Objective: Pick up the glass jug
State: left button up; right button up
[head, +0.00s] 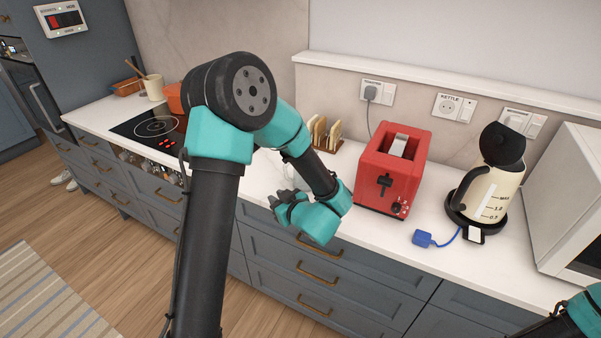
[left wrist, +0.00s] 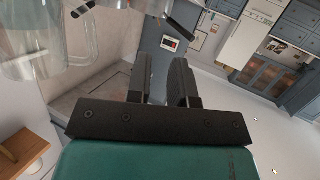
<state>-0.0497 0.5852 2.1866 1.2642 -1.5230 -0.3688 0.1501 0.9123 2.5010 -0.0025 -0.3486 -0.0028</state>
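A clear glass thing, likely the glass jug (left wrist: 40,62), fills the upper left of the left wrist view, close to the camera and cut off by the frame edge. In the head view only a faint clear shape shows on the counter just behind my left gripper (head: 283,207), which largely hides it. My left gripper is over the counter's front edge, left of the toaster. In the left wrist view its two dark fingers (left wrist: 160,82) stand apart with nothing between them; the glass is to their left. My right gripper is out of view; only part of that arm shows.
A red toaster (head: 393,170) stands right of my left gripper, with a toast rack (head: 325,133) behind. Further right are a cream kettle (head: 480,190), a blue plug (head: 423,238) and a white appliance (head: 572,200). A black hob (head: 150,128) is at left.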

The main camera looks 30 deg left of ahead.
pick_arm(q)
jog(key=w+d+r, duration=0.2)
jog(key=d+r, duration=0.2)
jog(key=d, duration=0.2)
jog(key=w+d+r+h, duration=0.1)
jog(key=d+r, duration=0.2)
jog(key=d, duration=0.3)
jog(key=shift+w+d+r, duration=0.15)
jog(key=shift+w+r, duration=0.2)
jog(key=shift+r, duration=0.05)
send_near(287, 173)
jog(key=a, duration=0.3)
jog(key=shift+w+a+f, duration=0.25)
jog(key=shift+w+f, duration=0.35)
jog(key=shift+f, duration=0.05)
jog(key=x, duration=0.5)
jog(key=shift+w, duration=0.1)
jog(key=shift+c, duration=0.5)
